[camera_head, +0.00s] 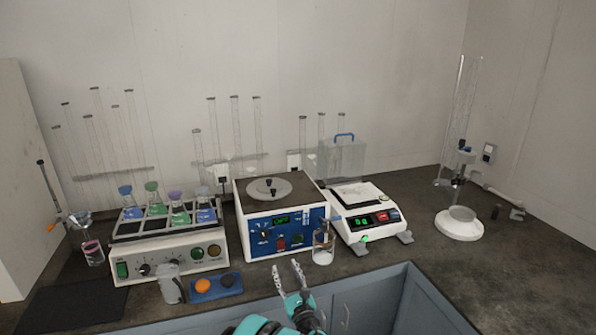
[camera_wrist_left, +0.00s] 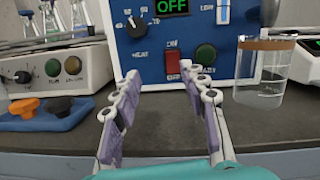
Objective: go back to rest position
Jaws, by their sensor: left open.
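My left gripper (camera_head: 290,280) is at the front edge of the bench in the head view, in front of the blue-fronted machine (camera_head: 283,225). In the left wrist view the gripper (camera_wrist_left: 160,100) has its two fingers spread apart with nothing between them. Behind the fingers is the machine's blue panel (camera_wrist_left: 225,62), with a display reading OFF, a red switch (camera_wrist_left: 172,66) and a green button (camera_wrist_left: 206,54). The fingers appear apart from the panel. My right gripper is not in view.
A beaker (camera_head: 323,246) stands right of my left gripper. A blue tray (camera_head: 217,288) with orange and dark knobs lies left of it, beside a glass vessel (camera_head: 171,284). A shaker with flasks (camera_head: 168,250) and a balance (camera_head: 367,218) stand further back.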

